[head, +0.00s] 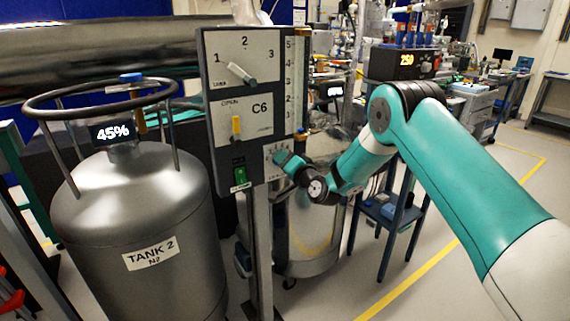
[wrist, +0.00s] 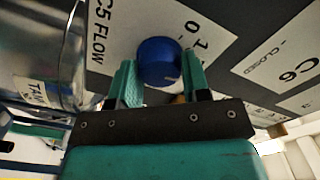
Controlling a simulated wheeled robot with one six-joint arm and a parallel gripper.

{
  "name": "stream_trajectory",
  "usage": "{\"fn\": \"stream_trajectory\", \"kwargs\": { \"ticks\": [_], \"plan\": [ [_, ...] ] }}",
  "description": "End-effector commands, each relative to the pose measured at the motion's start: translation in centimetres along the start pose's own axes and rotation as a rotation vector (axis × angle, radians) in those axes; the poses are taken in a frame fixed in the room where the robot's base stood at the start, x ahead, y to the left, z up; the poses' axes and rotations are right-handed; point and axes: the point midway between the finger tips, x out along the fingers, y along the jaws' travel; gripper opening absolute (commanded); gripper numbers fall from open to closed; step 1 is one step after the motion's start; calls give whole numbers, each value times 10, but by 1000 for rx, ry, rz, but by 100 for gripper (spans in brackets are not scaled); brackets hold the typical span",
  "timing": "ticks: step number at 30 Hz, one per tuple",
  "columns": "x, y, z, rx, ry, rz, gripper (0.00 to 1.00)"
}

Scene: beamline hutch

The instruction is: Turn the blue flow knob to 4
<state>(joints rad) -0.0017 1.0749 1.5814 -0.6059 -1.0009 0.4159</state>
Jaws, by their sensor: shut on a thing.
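The blue flow knob (wrist: 158,60) is round and sits on a white plate marked "C5 FLOW" in the wrist view. My gripper (wrist: 159,80) has one teal finger on each side of the knob and is shut on it. The numbers 0 and 1 show to the right of the knob; the other numbers are hidden or out of view. A small pale mark shows low on the knob, but I cannot tell its setting. In the head view my gripper (head: 281,158) is at the lower right of the grey panel (head: 208,120) and covers the knob.
The panel also carries a grey selector lever (head: 242,73), a yellow C6 handle (head: 236,127) and a green switch (head: 240,173). A scaled tube (head: 299,80) runs up its right edge. TANK 2 (head: 140,220) stands close on the left, its display reading 45%.

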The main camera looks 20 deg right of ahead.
Motion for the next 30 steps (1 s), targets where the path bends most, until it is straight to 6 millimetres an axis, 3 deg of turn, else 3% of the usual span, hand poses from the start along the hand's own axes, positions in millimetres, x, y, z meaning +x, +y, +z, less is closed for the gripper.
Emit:
{"fn": "stream_trajectory", "kwargs": {
  "ticks": [18, 30],
  "plan": [
    [0, 0, 0, 574, -1, 2, 19],
    [0, 1, 1, 822, -1, 3, 19]
  ]
}}
